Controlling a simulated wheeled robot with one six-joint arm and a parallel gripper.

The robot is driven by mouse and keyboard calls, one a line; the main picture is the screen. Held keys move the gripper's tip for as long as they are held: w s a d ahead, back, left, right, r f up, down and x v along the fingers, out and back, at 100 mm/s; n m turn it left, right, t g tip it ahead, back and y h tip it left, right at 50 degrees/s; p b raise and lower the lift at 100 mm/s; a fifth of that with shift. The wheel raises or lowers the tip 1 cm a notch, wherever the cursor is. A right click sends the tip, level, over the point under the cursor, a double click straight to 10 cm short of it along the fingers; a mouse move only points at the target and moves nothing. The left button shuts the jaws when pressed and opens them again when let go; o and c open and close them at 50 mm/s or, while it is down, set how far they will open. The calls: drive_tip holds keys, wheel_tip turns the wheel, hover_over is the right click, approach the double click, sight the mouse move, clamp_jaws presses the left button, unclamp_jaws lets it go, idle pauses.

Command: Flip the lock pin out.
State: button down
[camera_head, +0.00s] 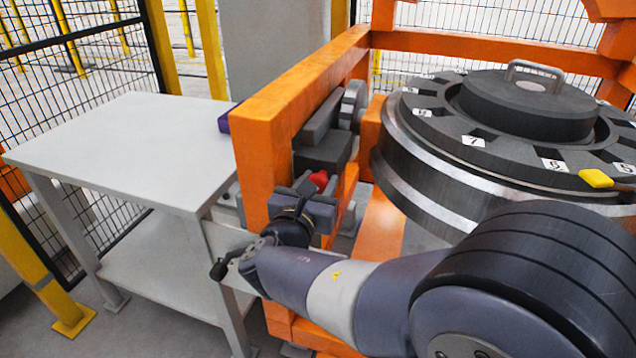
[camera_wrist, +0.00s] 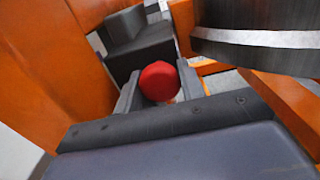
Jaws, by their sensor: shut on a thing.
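The lock pin shows as a red rounded knob (camera_wrist: 159,81) in the middle of the wrist view. It also shows as a small red spot (camera_head: 319,180) in the head view, just past my gripper. My gripper (camera_wrist: 156,90) is shut on the red knob, with one grey finger on each side of it. In the head view my gripper (camera_head: 312,195) reaches in beside the orange frame. The shaft of the pin below the knob is mostly hidden by the fingers and the gripper body.
An orange gantry frame (camera_head: 262,140) stands close on the left of my gripper. A dark block (camera_head: 322,150) lies just behind the knob. A large dark wheel (camera_head: 430,150) with numbered tags fills the right. A grey table (camera_head: 110,150) stands at left.

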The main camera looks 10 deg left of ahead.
drive_tip(key=s, duration=0.3)
drive_tip(key=shift+s+a+f, duration=0.1)
drive_tip(key=shift+s+a, duration=0.05)
drive_tip(key=shift+s, duration=0.15)
drive_tip(key=c, duration=0.9)
unclamp_jaws()
drive_tip(key=shift+s, duration=0.15)
drive_tip(key=s, duration=0.3)
drive_tip(key=s+p, duration=0.1)
drive_tip(key=s, duration=0.3)
drive_tip(key=s+a+p, duration=0.1)
drive_tip(key=s, duration=0.2)
drive_tip(key=shift+s, duration=0.4)
drive_tip(key=w, duration=0.4)
drive_tip(key=w+b, duration=0.1)
drive_tip(key=w, duration=0.4)
drive_tip(key=w+d+b, duration=0.1)
drive_tip(key=w, duration=0.4)
drive_tip(key=shift+d, duration=0.1)
drive_tip(key=shift+s, duration=0.1)
